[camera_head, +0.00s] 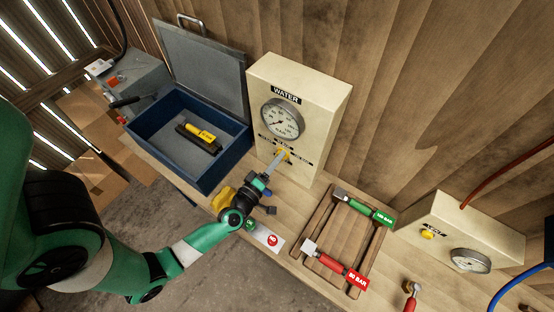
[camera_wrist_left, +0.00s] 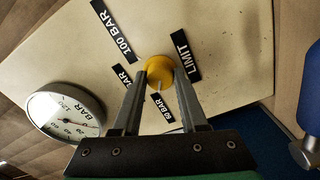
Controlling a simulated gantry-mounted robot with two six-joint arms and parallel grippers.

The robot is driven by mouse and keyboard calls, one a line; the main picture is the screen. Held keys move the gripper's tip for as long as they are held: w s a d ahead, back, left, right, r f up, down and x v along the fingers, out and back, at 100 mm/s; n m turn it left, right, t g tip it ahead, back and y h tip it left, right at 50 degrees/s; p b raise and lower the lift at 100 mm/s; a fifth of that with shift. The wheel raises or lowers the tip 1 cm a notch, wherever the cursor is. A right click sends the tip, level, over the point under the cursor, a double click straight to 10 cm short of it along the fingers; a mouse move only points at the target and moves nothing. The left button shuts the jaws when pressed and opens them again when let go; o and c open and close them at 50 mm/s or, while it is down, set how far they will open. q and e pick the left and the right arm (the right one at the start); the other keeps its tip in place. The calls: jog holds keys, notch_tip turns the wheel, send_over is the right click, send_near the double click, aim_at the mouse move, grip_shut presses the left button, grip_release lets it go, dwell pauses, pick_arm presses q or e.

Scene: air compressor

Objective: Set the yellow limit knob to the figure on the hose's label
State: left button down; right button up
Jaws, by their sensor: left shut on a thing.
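The yellow limit knob (camera_head: 284,153) is on the front of the cream WATER box (camera_head: 318,108), under its round gauge (camera_head: 284,117). My left gripper (camera_wrist_left: 160,82) is shut on this yellow knob (camera_wrist_left: 160,67), one finger on each side. In the left wrist view, labels around it read LIMIT (camera_wrist_left: 185,55), 100 BAR (camera_wrist_left: 112,32) and seemingly 60 BAR (camera_wrist_left: 167,111); another is partly hidden by a finger. A pale mark on the knob points down toward the lowest label. Green (camera_head: 383,216) and red (camera_head: 357,281) handled pieces with BAR labels lie on a wooden rack. My right gripper is out of view.
An open blue toolbox (camera_head: 170,150) with a yellow-and-black tool stands left of the WATER box. A second cream box (camera_head: 468,232) with a yellow knob and gauge stands at the right, near red and blue hoses (camera_head: 515,290). A card (camera_head: 268,239) lies on the bench.

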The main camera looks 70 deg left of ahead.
pick_arm(q)
jog(key=shift+n, duration=0.3)
jog(key=shift+c, duration=2.2)
grip_release()
jog(key=p+v, duration=0.1)
jog(key=v, duration=1)
jog(key=shift+s+d, duration=0.2)
jog(key=shift+s, duration=0.05)
